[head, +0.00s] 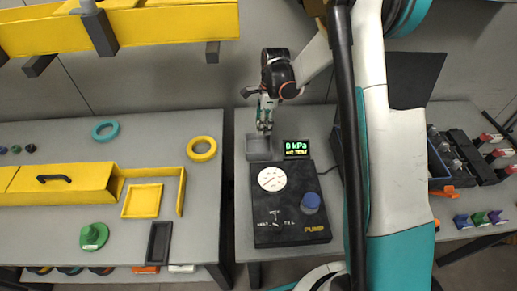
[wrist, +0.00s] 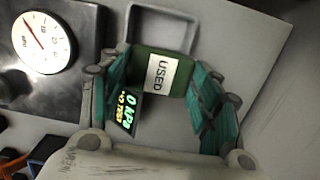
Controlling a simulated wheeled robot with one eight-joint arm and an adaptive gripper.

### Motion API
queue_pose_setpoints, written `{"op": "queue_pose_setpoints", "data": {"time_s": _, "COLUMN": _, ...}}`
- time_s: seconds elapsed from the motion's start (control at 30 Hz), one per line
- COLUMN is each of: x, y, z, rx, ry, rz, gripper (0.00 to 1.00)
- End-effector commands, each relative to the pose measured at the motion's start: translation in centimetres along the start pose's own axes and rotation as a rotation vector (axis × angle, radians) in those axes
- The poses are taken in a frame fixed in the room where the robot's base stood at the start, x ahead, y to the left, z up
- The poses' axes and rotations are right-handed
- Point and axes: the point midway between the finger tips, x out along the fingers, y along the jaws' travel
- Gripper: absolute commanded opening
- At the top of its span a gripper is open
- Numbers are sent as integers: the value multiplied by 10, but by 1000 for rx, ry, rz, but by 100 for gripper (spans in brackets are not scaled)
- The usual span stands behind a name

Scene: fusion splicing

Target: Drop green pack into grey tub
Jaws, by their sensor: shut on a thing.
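My gripper (wrist: 170,100) is shut on a green pack (wrist: 145,62) with a white "USED" label, which sits between the teal fingers in the wrist view. The grey tub (wrist: 192,30) shows behind the pack there, its lower part hidden by the pack. In the head view my gripper (head: 265,124) points down above the grey tub (head: 259,155), which stands behind the black pump box. The pack is too small to make out clearly between the fingers in the head view.
The pump box (head: 290,220) with a dial and blue knob stands in front of the tub. A small display (head: 297,149) reading "0 kPa" is right of the tub. A teal ring (head: 105,131) and a yellow ring (head: 201,148) lie on the left table.

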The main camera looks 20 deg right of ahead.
Motion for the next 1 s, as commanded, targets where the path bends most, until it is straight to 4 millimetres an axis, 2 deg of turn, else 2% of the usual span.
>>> {"op": "queue_pose_setpoints", "data": {"time_s": 0.03, "x": 9, "y": 0, "z": -1, "rx": 0, "ry": 0, "rz": 0, "gripper": 38}}
{"op": "queue_pose_setpoints", "data": {"time_s": 0.2, "x": 23, "y": 0, "z": -3, "rx": 0, "ry": 0, "rz": 0, "gripper": 38}}
{"op": "queue_pose_setpoints", "data": {"time_s": 0.5, "x": 25, "y": 0, "z": -3, "rx": 0, "ry": 0, "rz": 0, "gripper": 38}}
{"op": "queue_pose_setpoints", "data": {"time_s": 0.53, "x": 25, "y": 0, "z": -3, "rx": 0, "ry": 0, "rz": 0, "gripper": 60}}
{"op": "queue_pose_setpoints", "data": {"time_s": 0.63, "x": 25, "y": 0, "z": -3, "rx": 0, "ry": 0, "rz": 0, "gripper": 81}}
{"op": "queue_pose_setpoints", "data": {"time_s": 1.0, "x": 24, "y": 0, "z": -3, "rx": 0, "ry": 0, "rz": 0, "gripper": 81}}
